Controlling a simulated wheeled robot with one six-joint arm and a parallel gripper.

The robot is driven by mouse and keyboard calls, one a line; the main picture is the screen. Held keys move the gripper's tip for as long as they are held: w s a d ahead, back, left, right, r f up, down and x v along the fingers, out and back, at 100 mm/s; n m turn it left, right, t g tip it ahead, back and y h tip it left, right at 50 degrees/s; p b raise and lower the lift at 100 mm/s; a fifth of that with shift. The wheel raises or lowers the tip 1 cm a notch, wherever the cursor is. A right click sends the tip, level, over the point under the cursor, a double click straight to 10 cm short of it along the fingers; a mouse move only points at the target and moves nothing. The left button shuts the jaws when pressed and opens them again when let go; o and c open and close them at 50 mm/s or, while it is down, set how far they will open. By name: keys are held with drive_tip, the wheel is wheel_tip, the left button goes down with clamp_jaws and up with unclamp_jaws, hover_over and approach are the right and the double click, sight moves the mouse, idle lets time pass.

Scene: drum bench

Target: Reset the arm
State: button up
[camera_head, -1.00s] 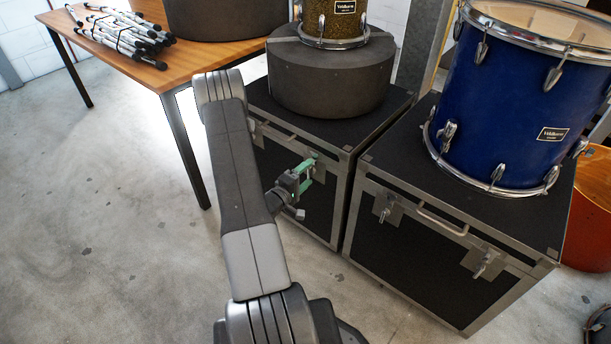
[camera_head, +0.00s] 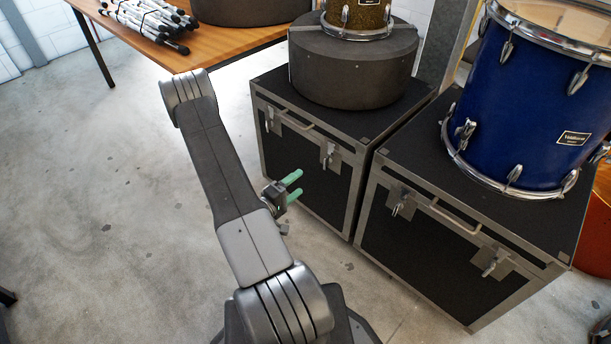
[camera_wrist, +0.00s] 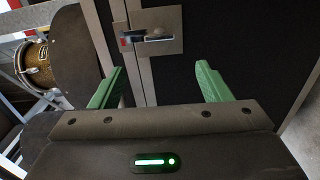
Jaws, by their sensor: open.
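My gripper (camera_head: 293,188) has two green fingers that stand apart with nothing between them. In the head view it is in front of the left black flight case (camera_head: 294,166), clear of its front face as far as I can tell. In the wrist view my gripper (camera_wrist: 160,88) shows open fingers. Beyond them is a metal latch (camera_wrist: 152,38) on the case front. My arm runs from the bottom of the head view up and bends back down to the gripper.
A round dark drum case (camera_head: 350,75) with a gold sparkle drum (camera_head: 357,18) stands on the left case. A blue drum (camera_head: 535,110) stands on the right flight case (camera_head: 425,250). A wooden table (camera_head: 215,42) holds bundled stands (camera_head: 150,20).

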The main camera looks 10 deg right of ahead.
drive_tip(key=shift+v, duration=0.8)
drive_tip(key=shift+d, duration=0.1)
drive_tip(key=b+x, duration=0.2)
drive_tip(key=x, duration=1.1)
drive_tip(key=shift+w+d, duration=0.25)
drive_tip(key=shift+a, duration=0.1)
